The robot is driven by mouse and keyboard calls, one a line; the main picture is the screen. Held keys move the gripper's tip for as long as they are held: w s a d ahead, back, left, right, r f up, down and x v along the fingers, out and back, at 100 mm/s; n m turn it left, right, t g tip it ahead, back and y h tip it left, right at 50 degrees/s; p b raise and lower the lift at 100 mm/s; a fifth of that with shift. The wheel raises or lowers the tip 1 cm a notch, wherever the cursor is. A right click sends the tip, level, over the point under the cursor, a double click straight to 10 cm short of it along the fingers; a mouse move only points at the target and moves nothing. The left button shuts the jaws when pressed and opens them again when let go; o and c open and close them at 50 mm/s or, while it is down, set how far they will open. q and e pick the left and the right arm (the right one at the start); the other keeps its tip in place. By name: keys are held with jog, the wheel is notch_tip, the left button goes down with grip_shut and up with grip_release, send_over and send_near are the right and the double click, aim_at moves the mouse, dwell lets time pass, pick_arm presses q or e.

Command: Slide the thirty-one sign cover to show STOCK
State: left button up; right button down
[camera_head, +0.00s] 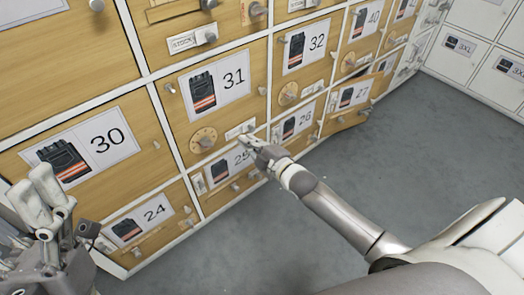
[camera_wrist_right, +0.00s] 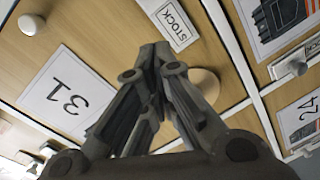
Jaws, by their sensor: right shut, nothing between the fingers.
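Door 31 (camera_head: 175,108) is wooden, with a glove label, a round dial (camera_head: 203,137) and a small white sign (camera_head: 240,128) right of the dial. In the right wrist view the sign (camera_wrist_right: 174,22) reads STOCK; the label "31" (camera_wrist_right: 66,92) shows turned over at left. I cannot make out the cover as a separate piece. My right gripper (camera_head: 247,140) is shut and empty, its fingertips (camera_wrist_right: 155,48) close beside the sign; I cannot tell whether they touch it. They hide part of the door and the dial.
Doors 30 (camera_head: 122,160), 32 (camera_head: 330,60), 24 (camera_head: 165,237) and 25 (camera_head: 220,188) surround door 31. Knobs and dials stick out from several doors. The grey floor (camera_head: 400,150) is clear at right. White lockers (camera_head: 475,58) stand at the far right.

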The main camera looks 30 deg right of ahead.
pick_arm(q)
jog(key=w+d+f+g+y+p, duration=0.1)
jog(key=w+f+g+y+p, duration=0.1)
jog(key=w+f+g, duration=0.4)
jog(key=shift+w+d+f+g, duration=0.15)
jog(key=shift+w+f+g, duration=0.2)
jog(key=shift+w, duration=1.2)
pick_arm(e)
jog(key=v, duration=0.7)
jog(key=shift+r, duration=0.15)
jog(key=shift+a, duration=0.1)
